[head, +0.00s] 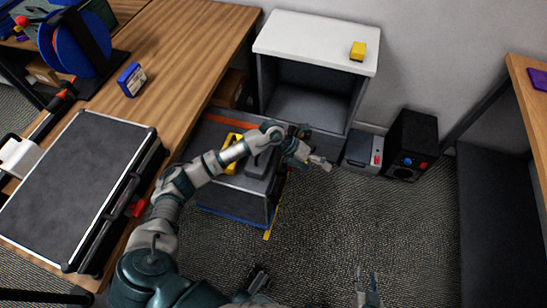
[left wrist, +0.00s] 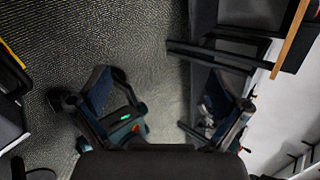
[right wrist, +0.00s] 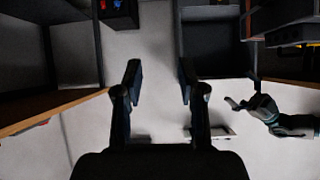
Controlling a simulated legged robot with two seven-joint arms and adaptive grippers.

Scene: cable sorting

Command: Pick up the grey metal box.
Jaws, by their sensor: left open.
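A grey box (head: 360,149) with a small red part on its right side stands on the floor in the head view, between the white-topped cabinet and a black speaker-like box. It looks like the grey metal box. My left gripper (head: 318,161) is left of it, apart from it and above the floor. In the left wrist view my left gripper (left wrist: 165,112) has its fingers spread with nothing between them. My right gripper (head: 367,288) is low in the head view, well short of the box. In the right wrist view it (right wrist: 160,78) is open and empty.
The cabinet (head: 315,30) carries a yellow item (head: 358,50). The black box (head: 411,145) with red and blue knobs stands right of the grey box. A wooden table (head: 180,45) with a black case (head: 75,190) is at left. Carpet in front of the grey box is clear.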

